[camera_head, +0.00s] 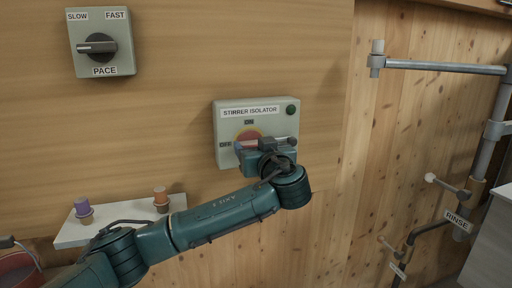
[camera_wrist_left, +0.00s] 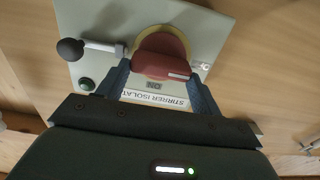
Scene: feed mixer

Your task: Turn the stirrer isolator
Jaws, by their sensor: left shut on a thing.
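The stirrer isolator is a pale grey box (camera_head: 229,128) on the wooden wall, with ON above its switch, OFF at the left and a green button at upper right. Its red knob (camera_wrist_left: 162,55) sits on a yellow disc (camera_wrist_left: 150,30). In the wrist view, which shows the box upside down, a white mark on the knob lies at its OFF-side end. My left gripper (camera_head: 264,143) is shut on the knob, one finger at each end, and hides much of it in the head view. A metal lever with a dark ball (camera_wrist_left: 70,49) stands beside the knob. My right gripper is not in view.
A PACE dial box (camera_head: 103,63) hangs at upper left. A small white shelf (camera_head: 125,229) with two small capped pots is below, behind my left arm. Pipes and a valve labelled RINSE (camera_head: 457,220) are at the right. The wall around the isolator is clear.

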